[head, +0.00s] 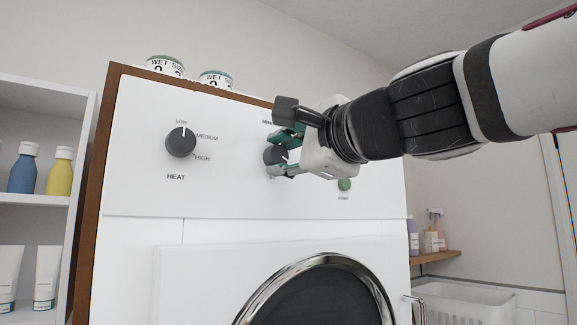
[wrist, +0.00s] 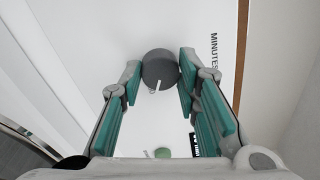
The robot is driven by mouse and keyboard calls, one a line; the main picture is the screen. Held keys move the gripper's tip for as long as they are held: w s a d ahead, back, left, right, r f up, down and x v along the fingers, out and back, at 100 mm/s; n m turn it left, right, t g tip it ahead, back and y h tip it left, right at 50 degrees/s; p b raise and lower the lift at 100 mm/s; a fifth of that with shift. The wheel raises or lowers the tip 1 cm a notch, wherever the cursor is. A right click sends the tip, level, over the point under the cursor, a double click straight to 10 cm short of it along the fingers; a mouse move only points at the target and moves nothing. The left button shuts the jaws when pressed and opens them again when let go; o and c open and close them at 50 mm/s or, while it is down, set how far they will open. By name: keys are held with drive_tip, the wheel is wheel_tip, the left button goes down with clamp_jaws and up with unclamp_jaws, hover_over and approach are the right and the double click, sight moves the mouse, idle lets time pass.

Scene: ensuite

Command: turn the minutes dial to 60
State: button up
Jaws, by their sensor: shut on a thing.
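The minutes dial (head: 273,156) is a dark grey round knob on the white front panel of the machine, right of the heat dial. It shows in the wrist view (wrist: 160,66) between the two teal fingers, with its pale pointer line at its lower edge in that picture. My gripper (head: 281,152) is shut on the dial, one finger on each side; it also shows in the wrist view (wrist: 160,75). My gripper hides most of the scale, so I cannot read the number at the pointer. Part of the word MINUTES shows in both views.
The heat dial (head: 181,142) is on the left of the panel, pointing near LOW. A green start button (head: 344,184) is below right of my gripper. The round door (head: 318,295) is below. Two tins (head: 166,68) stand on top. Shelves with bottles (head: 59,171) are at left.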

drive_tip(key=shift+f+m, duration=0.1)
drive_tip(key=shift+m, duration=0.3)
drive_tip(key=o, duration=1.2)
drive_tip(key=shift+c, duration=0.2)
drive_tip(key=v, duration=1.2)
